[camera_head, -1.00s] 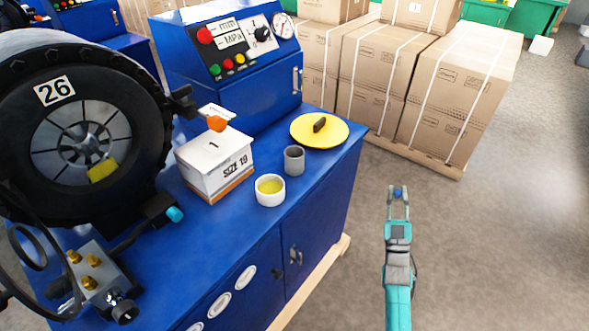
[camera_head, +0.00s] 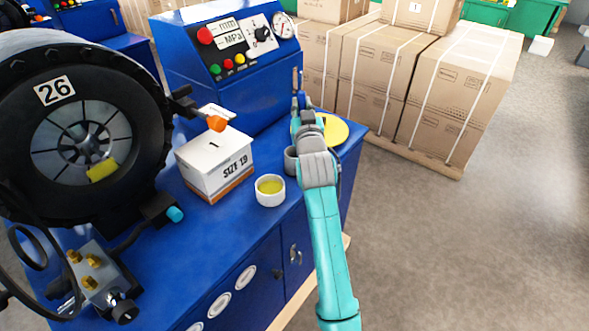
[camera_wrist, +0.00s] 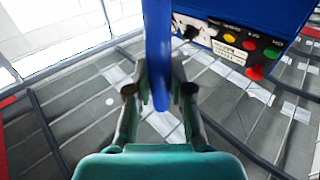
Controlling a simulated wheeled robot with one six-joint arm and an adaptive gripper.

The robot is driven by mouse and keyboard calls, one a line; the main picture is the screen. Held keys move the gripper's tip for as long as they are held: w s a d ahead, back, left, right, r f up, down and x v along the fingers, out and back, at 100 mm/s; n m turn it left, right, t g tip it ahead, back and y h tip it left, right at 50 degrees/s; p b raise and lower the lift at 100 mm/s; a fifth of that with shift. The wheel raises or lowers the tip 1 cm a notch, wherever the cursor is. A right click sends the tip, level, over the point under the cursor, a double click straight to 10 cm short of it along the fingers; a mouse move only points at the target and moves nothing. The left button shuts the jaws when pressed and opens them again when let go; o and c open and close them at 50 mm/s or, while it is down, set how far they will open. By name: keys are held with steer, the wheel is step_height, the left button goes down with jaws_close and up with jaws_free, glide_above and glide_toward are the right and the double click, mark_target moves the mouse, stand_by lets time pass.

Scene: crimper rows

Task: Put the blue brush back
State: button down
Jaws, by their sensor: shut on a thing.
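The blue brush (camera_head: 300,98) is in my gripper (camera_head: 298,88); only a small blue part of it shows in the head view. In the wrist view my gripper (camera_wrist: 160,92) is shut on the brush, whose long blue shaft (camera_wrist: 158,45) stands between the fingers. The far end of the brush is out of view. A grey cup (camera_head: 290,160) is partly hidden behind my arm.
A white pot with yellow contents (camera_head: 270,192) and a SIZE 19 box (camera_head: 214,163) stand left of my arm. The yellow lid (camera_head: 335,131) is partly covered by it. The blue control panel (camera_head: 235,55) rises behind.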

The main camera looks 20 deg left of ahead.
step_height(320, 180, down, 9)
steer(key=s+a, duration=0.1)
steer(key=shift+a, duration=0.3)
stand_by(0.4)
steer(key=shift+f, duration=0.15)
steer(key=c, duration=1.1)
jaws_free()
steer(key=shift+o, duration=0.2)
steer(key=v, duration=1.2)
steer(key=shift+r, duration=0.35)
steer(key=shift+d, duration=0.1)
